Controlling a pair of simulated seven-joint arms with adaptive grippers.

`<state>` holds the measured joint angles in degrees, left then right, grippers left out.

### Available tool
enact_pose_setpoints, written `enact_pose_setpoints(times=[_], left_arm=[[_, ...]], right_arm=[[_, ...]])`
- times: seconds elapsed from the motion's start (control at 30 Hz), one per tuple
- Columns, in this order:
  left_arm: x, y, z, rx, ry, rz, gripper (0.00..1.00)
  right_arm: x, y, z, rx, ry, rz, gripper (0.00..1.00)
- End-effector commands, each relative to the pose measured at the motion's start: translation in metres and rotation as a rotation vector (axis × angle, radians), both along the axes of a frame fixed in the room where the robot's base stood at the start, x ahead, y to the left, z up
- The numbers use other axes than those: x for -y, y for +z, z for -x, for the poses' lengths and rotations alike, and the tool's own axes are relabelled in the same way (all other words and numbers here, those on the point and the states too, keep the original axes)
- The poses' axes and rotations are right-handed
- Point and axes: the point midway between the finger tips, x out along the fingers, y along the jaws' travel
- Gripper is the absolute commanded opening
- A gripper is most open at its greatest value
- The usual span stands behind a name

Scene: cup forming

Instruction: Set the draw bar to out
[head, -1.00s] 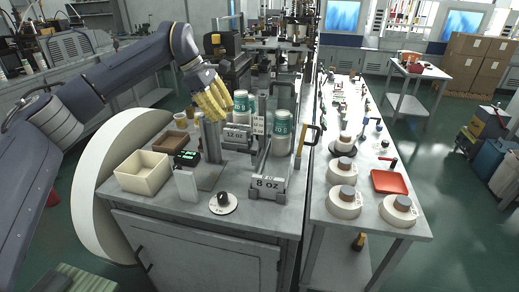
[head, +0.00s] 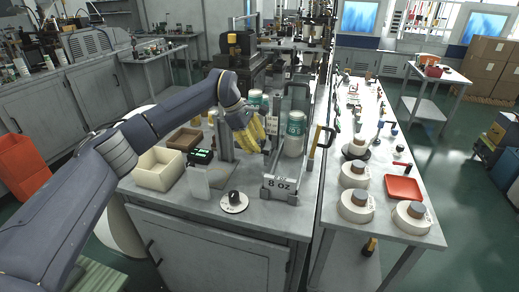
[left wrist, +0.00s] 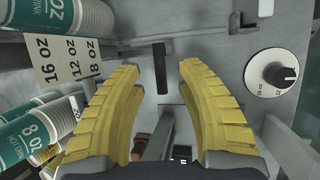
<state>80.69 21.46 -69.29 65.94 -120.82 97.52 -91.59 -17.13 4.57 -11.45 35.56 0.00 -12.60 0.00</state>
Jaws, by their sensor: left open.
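My left gripper (head: 250,140) has yellow ribbed fingers and is low over the bench, beside the grey post and left of the 8 OZ cup rack. In the left wrist view the gripper (left wrist: 160,70) is open, with its fingers apart. A short dark bar (left wrist: 160,68) shows between and beyond the fingertips against a grey surface; it may be the draw bar. I see no clear contact with it. In the head view the gripper and post hide that spot. My right gripper is not in view.
The 8 OZ rack (head: 281,188) holds cup stacks (head: 295,133) close to the gripper. A black-knobbed dial (head: 234,201) sits at the front; this or a similar dial (left wrist: 274,74) shows in the wrist view. A cream bin (head: 158,169) stands left. A yellow-black handle (head: 318,143) stands right.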

Motion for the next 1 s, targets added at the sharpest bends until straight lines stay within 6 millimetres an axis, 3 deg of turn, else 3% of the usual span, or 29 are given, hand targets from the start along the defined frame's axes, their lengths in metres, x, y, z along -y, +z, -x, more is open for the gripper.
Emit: enact_pose_setpoints(times=[0.3,0.73,1.0], left_arm=[[0.011,-0.023,-0.002,-0.001,-0.001,0.001,0.36],[0.012,-0.026,-0.003,0.000,0.000,0.001,0.37],[0.012,-0.026,-0.003,0.000,0.000,0.001,0.05]], right_arm=[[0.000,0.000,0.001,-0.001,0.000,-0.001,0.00],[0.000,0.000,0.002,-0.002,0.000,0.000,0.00],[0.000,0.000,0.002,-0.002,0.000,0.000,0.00]])
